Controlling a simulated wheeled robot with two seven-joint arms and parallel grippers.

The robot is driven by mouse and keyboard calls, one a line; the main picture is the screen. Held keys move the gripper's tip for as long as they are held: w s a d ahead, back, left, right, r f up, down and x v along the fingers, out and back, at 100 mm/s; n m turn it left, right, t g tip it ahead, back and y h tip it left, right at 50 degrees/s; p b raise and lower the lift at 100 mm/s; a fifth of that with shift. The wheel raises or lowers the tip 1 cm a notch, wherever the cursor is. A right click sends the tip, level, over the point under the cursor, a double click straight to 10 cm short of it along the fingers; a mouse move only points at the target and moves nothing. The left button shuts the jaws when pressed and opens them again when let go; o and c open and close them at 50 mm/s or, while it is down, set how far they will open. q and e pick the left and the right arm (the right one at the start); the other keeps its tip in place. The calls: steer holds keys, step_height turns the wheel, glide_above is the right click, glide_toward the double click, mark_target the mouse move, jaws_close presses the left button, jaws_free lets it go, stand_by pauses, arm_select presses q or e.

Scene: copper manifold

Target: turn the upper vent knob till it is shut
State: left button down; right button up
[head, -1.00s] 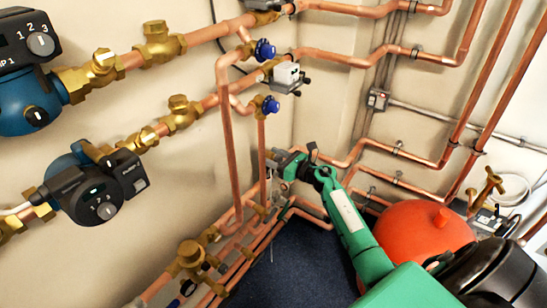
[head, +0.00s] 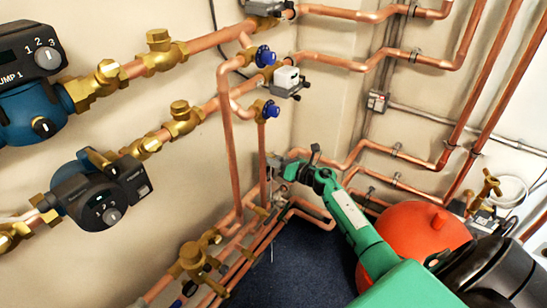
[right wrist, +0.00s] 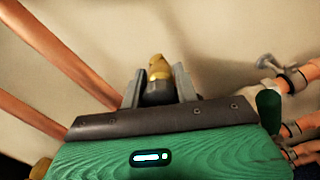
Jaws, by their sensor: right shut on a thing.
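My right gripper (head: 276,166) reaches in from the lower right of the head view, at the copper pipes low in the wall corner. In the right wrist view its two grey fingers (right wrist: 158,78) stand on either side of a small vent knob (right wrist: 157,94), dark with a brass part (right wrist: 158,68) beyond it. The jaws are shut on this knob. In the head view the knob is too small and covered to make out, and its turn angle cannot be read. I cannot tell from these views whether it is the upper one. My left gripper is not in view.
Vertical copper pipes (head: 228,150) run close left of the gripper. Two blue-capped valves (head: 266,109) sit above it. A red vessel (head: 418,238) stands beside my right arm. Pumps (head: 104,192) are on the left wall. Dark blue floor (head: 285,262) is open below.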

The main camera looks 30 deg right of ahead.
steer(key=m+p, duration=0.5)
steer(key=m, duration=0.6)
steer(key=m+p, duration=0.3)
steer(key=m, duration=0.4)
steer(key=shift+m, duration=0.3)
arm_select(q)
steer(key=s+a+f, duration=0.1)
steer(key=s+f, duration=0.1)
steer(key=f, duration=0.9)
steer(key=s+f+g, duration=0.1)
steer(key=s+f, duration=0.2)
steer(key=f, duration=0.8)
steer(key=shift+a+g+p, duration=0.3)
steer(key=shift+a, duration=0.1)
arm_select(e)
steer(key=shift+f+m, duration=0.15)
steer(key=shift+m, duration=0.75)
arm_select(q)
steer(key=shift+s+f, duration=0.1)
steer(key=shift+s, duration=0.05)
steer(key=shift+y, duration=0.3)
arm_select(e)
steer(key=o, duration=1)
steer(key=shift+c, duration=0.2)
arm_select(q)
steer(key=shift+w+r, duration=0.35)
arm_select(e)
steer(key=v, duration=1.4)
